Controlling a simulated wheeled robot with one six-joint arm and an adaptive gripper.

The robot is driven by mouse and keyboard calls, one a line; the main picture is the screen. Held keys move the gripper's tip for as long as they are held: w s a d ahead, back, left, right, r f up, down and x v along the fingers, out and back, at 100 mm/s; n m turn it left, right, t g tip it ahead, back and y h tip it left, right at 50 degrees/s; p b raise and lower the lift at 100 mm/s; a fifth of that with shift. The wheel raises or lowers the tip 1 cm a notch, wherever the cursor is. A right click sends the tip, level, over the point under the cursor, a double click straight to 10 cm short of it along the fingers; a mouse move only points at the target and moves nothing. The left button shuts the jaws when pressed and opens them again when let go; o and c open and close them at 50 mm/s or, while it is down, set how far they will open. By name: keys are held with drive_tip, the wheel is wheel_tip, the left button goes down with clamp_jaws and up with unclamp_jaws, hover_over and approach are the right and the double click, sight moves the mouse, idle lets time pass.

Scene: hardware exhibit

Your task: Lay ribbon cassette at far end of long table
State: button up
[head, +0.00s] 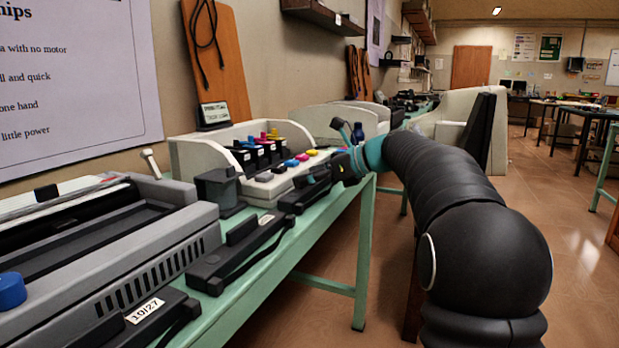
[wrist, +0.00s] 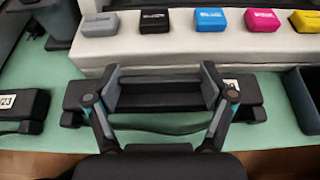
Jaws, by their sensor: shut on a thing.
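A long black ribbon cassette (wrist: 76,97) with a white label near its right end lies crosswise in the wrist view, over the green table. My gripper (wrist: 160,90) is shut on the middle of this cassette, with one finger on each side. The fingers cover part of the label. I cannot tell whether the cassette touches the tabletop. In the head view, my gripper (head: 342,165) is small and partly hidden by my arm, near a black cassette (head: 303,194) in front of the cream printer. The long green table (head: 327,222) runs away from me on the left.
Two more black cassettes, a near one (head: 143,317) labelled 10/27 and another (head: 240,250), lie along the table's front edge. A grey printer (head: 180,230) and a cream printer (head: 190,155) with coloured cartridges stand behind. Open floor (head: 575,250) is to the right.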

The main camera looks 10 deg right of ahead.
drive_tip(key=shift+f, duration=0.1)
drive_tip(key=o, duration=1.1)
drive_tip(key=shift+c, duration=0.2)
drive_tip(key=shift+s+d+r, duration=0.2)
drive_tip(key=shift+d+r, duration=0.05)
drive_tip(key=shift+r, duration=0.05)
drive_tip(key=p+v, duration=0.1)
drive_tip(key=v, duration=1)
drive_tip(key=shift+s+d, duration=0.1)
